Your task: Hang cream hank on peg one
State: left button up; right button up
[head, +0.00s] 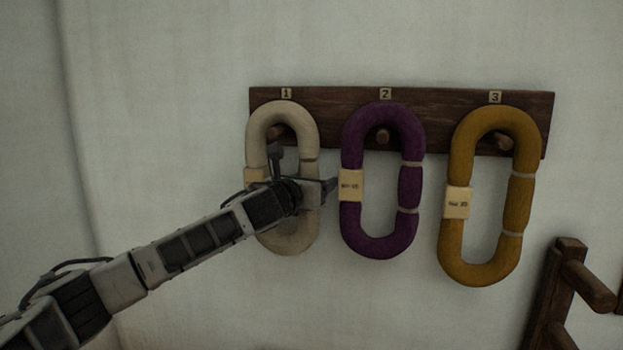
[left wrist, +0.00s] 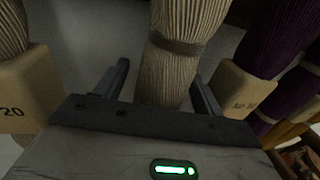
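The cream hank (head: 302,130) hangs upright on the wooden board under label 1, with peg one (head: 276,132) showing inside the top of its loop. My left gripper (head: 306,172) is in front of the hank's right strand. In the left wrist view, the gripper's two fingers (left wrist: 163,85) stand apart on either side of the cream strand (left wrist: 172,65), with gaps visible on both sides. The gripper is open. My left arm covers part of the hank's lower loop. My right gripper is out of view.
A purple hank (head: 409,188) hangs on peg two (head: 383,136), close to the right of my left gripper. A mustard hank (head: 461,155) hangs under label 3. The dark board (head: 435,100) is on a pale wall. A wooden frame (head: 551,290) stands at lower right.

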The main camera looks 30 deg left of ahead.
pick_arm(q)
jog(key=shift+s+r, duration=0.15)
jog(key=shift+r, duration=0.05)
jog(key=s+b, duration=0.3)
jog(key=s, duration=1.3)
jog(key=s+d+f+n+g+h, duration=0.1)
jog(key=d+f+n+g+h, duration=0.15)
jog(key=d+f+n, duration=0.7)
jog(key=s+d+f+n+g+h, duration=0.25)
jog(key=d+f, duration=0.35)
jog(key=f, duration=0.9)
jog(key=s+d+f+n+g, duration=0.1)
jog(key=s+f+n, duration=0.5)
jog(key=f+n, duration=0.1)
jog(key=s+d+f+n+y, duration=0.1)
jog(key=s+f+n, duration=0.5)
jog(key=f+n, duration=0.1)
jog(key=s+d+f+n+g, duration=0.1)
jog(key=s+f+n, duration=0.5)
jog(key=f+n, duration=0.1)
jog(key=shift+s+d+g, duration=0.25)
jog(key=shift+d+g, duration=0.05)
jog(key=shift+d, duration=0.1)
